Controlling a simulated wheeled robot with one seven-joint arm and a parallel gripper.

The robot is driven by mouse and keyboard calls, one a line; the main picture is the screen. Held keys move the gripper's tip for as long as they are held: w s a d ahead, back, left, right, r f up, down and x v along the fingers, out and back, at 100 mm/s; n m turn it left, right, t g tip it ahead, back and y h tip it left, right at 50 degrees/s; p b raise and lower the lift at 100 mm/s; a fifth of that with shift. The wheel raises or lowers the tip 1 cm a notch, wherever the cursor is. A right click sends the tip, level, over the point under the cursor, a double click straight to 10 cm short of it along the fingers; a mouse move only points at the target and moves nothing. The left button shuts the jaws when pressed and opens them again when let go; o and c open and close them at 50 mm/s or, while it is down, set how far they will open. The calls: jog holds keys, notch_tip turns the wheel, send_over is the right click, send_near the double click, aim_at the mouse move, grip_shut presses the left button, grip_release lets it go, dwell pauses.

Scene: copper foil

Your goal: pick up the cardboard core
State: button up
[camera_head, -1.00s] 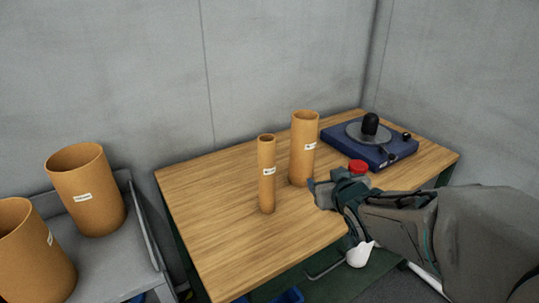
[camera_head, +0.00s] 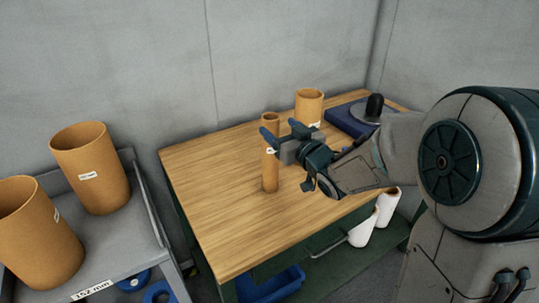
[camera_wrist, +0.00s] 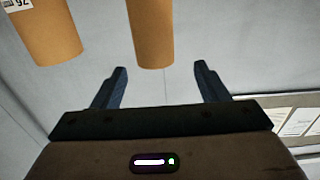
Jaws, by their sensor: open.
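A narrow, upright cardboard core (camera_head: 270,176) stands on the wooden table (camera_head: 215,180). A wider cardboard core (camera_head: 309,106) stands behind it to the right, its lower part hidden by my gripper. My gripper (camera_head: 283,136) is open at the height of the narrow core's upper part, and one finger covers some of that core. In the wrist view, the narrow core (camera_wrist: 151,35) appears between the two open fingers, beyond their tips. The wider core (camera_wrist: 46,35) is off to the left there. I see no contact with either core.
A blue turntable-like device (camera_head: 350,121) sits at the table's back right, partly behind my arm. Two wide cardboard tubes (camera_head: 92,170) (camera_head: 38,235) stand on a grey cart at left. White rolls (camera_head: 364,230) and a blue bin (camera_head: 270,286) are below. The table's left half is clear.

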aim_at(275, 125)
jog(key=shift+d+f+p+x, duration=0.1)
jog(key=shift+f+p+x, duration=0.1)
jog(key=shift+x, duration=0.85)
jog(key=shift+d+f+p+x, duration=0.1)
jog(key=shift+p+x, duration=0.1)
jog(key=shift+x, duration=0.85)
jog(key=shift+f+p+x, duration=0.2)
jog(key=shift+x, duration=0.85)
jog(key=shift+w, duration=0.1)
jog(key=c, duration=1.2)
jog(key=shift+c, duration=1)
jog(key=shift+r, duration=0.15)
